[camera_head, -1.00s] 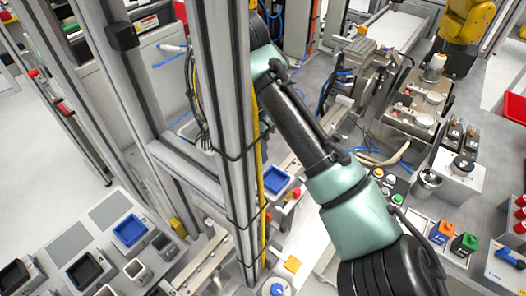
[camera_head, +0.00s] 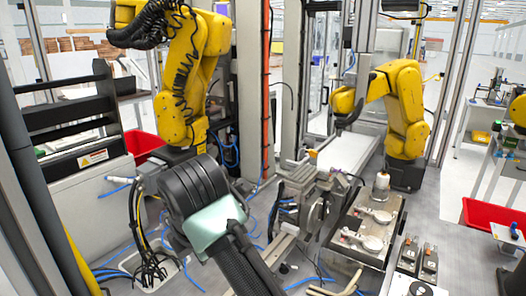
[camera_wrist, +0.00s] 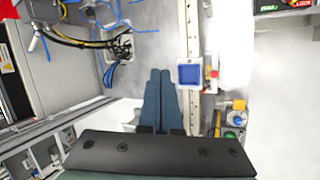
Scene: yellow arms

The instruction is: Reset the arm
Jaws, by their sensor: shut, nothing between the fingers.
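My gripper (camera_wrist: 160,76) shows in the wrist view as two dark blue fingers lying side by side. It is shut and empty. The fingertips are over a light grey surface, left of a small blue square tray (camera_wrist: 189,75) on a white mount. In the head view my arm, with black and pale teal links, shows at the lower left of centre. The gripper end is not visible there.
Two yellow robot arms stand behind, one at the left (camera_head: 185,75) and one at the right (camera_head: 405,105). A metal fixture (camera_head: 365,228) is at lower right. Cables (camera_wrist: 110,42) run at left in the wrist view. A red bin (camera_head: 490,217) stands at far right.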

